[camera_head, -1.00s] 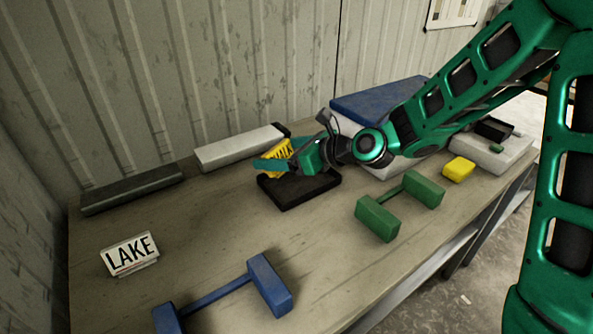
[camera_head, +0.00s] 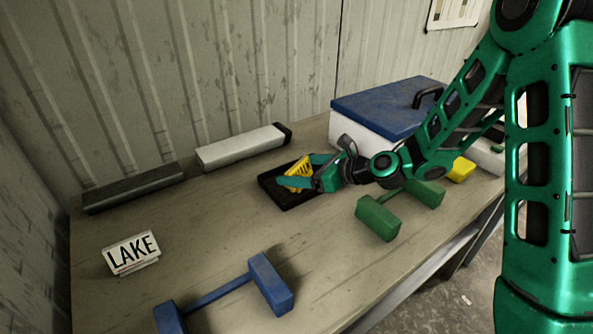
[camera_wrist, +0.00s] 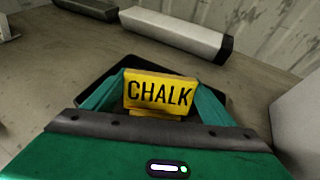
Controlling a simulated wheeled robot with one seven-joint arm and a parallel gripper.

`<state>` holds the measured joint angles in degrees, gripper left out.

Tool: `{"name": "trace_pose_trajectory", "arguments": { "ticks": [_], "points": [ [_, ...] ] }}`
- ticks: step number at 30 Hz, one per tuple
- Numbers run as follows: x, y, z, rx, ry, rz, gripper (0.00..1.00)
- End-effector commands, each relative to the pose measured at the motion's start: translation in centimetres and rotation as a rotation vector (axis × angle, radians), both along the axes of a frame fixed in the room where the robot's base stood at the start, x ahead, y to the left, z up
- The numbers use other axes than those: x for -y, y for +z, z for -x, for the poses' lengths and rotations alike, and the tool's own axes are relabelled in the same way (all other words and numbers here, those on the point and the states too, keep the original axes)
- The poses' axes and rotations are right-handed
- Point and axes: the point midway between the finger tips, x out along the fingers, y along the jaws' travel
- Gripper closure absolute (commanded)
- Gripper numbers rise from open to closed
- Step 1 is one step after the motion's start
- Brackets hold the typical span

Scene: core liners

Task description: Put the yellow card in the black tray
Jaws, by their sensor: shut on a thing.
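The yellow card (camera_wrist: 158,93) reads CHALK in the wrist view and stands between my gripper's green fingers. In the head view the card (camera_head: 298,171) is over the black tray (camera_head: 277,200), its lettering partly covered by a finger. My gripper (camera_head: 302,172) is shut on the card, low at the tray. The tray's dark rim (camera_wrist: 128,63) shows behind the card in the wrist view. Whether the card's base touches the tray floor is hidden by the fingers.
A white LAKE card (camera_head: 131,253) stands at the front left. A blue dumbbell-shaped rest (camera_head: 268,285) and a green one (camera_head: 378,218) flank the front. A white bar (camera_head: 240,148) and a dark bar (camera_head: 133,188) lie behind. A blue-lidded box (camera_head: 385,105) stands at right.

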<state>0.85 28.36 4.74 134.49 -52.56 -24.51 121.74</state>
Motion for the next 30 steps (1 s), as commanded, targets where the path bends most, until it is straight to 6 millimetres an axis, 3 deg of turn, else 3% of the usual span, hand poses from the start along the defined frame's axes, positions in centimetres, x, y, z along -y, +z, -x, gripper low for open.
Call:
{"name": "trace_pose_trajectory", "arguments": {
  "ticks": [1, 2, 3, 4, 16, 30],
  "points": [
    [0.0, 0.0, 0.0, 0.0, 0.0, 0.0, 0.45],
    [0.0, 0.0, 0.0, 0.0, 0.0, 0.0, 0.15],
    [0.0, 0.0, 0.0, 0.0, 0.0, 0.0, 0.06],
    [0.0, 0.0, 0.0, 0.0, 0.0, 0.0, 0.04],
    [0.5, 0.3, 0.3, 0.0, 0.0, 0.0, 0.04],
    [6.9, 3.6, 4.6, 0.001, -0.002, 0.0, 0.04]
  ]
}}
